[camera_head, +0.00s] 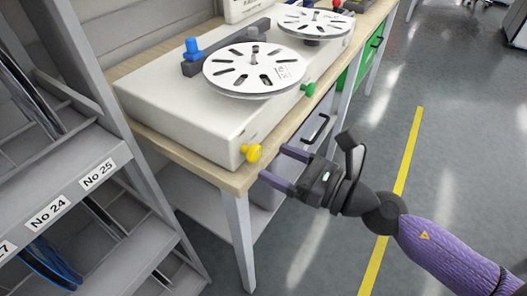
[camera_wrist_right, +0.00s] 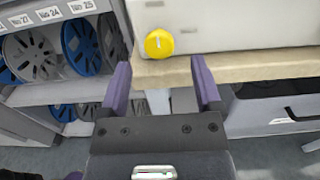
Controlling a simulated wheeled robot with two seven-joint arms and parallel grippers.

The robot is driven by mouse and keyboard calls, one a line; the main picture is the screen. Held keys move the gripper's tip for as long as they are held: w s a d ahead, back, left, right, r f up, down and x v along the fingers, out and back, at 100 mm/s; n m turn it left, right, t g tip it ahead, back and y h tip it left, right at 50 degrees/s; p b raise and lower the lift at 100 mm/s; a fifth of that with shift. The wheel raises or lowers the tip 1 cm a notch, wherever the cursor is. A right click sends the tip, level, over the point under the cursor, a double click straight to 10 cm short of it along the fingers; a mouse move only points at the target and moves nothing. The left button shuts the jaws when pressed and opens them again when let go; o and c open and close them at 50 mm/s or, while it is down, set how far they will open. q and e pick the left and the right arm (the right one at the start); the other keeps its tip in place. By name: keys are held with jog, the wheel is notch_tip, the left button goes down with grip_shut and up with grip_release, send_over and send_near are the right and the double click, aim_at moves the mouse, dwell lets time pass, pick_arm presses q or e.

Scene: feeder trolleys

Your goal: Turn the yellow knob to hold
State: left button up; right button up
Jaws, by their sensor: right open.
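My right gripper (camera_head: 273,163) is open and empty. Its two purple fingers point at the knob from the right, a short way off and not touching. In the right wrist view the knob lies beyond the fingertips (camera_wrist_right: 158,75), between their lines. My left gripper is not in view.
The box stands on a wooden-topped table (camera_head: 215,176) with grey legs. A green knob (camera_head: 308,89), a blue knob (camera_head: 193,48) and white slotted reels (camera_head: 254,70) are on or by it. A grey shelf (camera_head: 60,180) with numbered labels stands left.

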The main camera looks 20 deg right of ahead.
aim_at(258, 154)
jog(key=x, duration=0.1)
jog(key=p+x, duration=0.1)
jog(key=shift+w+a+r, duration=0.2)
jog(key=shift+w+r, duration=0.05)
jog(key=shift+w+a+f, duration=0.2)
jog(key=shift+w+a, duration=0.15)
grip_shut()
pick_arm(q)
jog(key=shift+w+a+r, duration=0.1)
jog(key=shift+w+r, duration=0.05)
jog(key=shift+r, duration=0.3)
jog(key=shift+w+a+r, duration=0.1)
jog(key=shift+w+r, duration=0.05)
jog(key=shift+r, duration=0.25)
